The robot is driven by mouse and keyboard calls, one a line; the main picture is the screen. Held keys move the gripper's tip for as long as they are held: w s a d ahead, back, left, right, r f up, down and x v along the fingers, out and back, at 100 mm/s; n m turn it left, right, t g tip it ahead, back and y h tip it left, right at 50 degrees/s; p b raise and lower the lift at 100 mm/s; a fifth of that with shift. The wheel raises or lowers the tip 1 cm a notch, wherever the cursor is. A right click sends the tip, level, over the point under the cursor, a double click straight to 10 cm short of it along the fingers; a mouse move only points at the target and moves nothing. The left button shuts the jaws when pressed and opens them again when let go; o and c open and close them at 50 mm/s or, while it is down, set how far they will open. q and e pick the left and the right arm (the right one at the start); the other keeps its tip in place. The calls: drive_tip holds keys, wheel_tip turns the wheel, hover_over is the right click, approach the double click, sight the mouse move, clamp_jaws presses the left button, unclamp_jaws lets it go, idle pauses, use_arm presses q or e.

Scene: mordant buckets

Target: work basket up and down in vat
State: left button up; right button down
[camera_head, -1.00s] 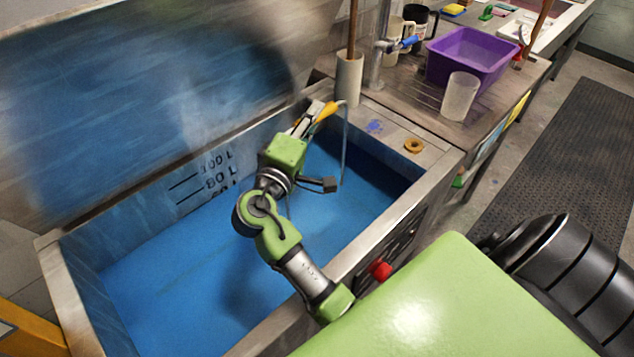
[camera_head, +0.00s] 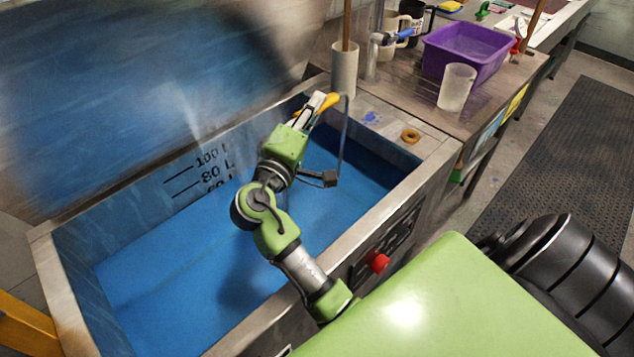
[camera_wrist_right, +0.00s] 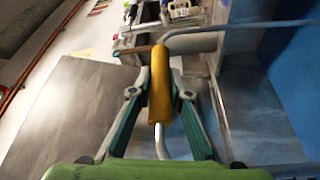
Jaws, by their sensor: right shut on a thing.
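The vat (camera_head: 62,294) is a steel tank of blue liquid with litre marks on its inner back wall. My right gripper (camera_head: 318,104) is over the vat's far end, shut on a yellow handle (camera_head: 328,103). In the right wrist view the fingers (camera_wrist_right: 160,95) close on both sides of the yellow handle (camera_wrist_right: 160,72). A grey bent rod (camera_head: 344,140) runs from the handle down toward the liquid. My left gripper is not in view.
A grey upright tube (camera_head: 344,72) holding a wooden stick stands at the vat's far corner. A wooden ring (camera_head: 410,135) lies on the rim ledge. A purple tub (camera_head: 450,62) and a translucent beaker (camera_head: 456,90) stand on the counter. A red button (camera_head: 377,262) is on the vat's front.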

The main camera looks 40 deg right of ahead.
wheel_tip(320, 180, up, 7)
drive_tip(key=w+p, duration=0.1)
drive_tip(key=p, duration=0.7)
drive_tip(key=shift+w+r+n, duration=0.15)
drive_tip(key=shift+w+n, duration=0.1)
drive_tip(key=shift+n, duration=0.15)
drive_tip(key=shift+a, duration=0.1)
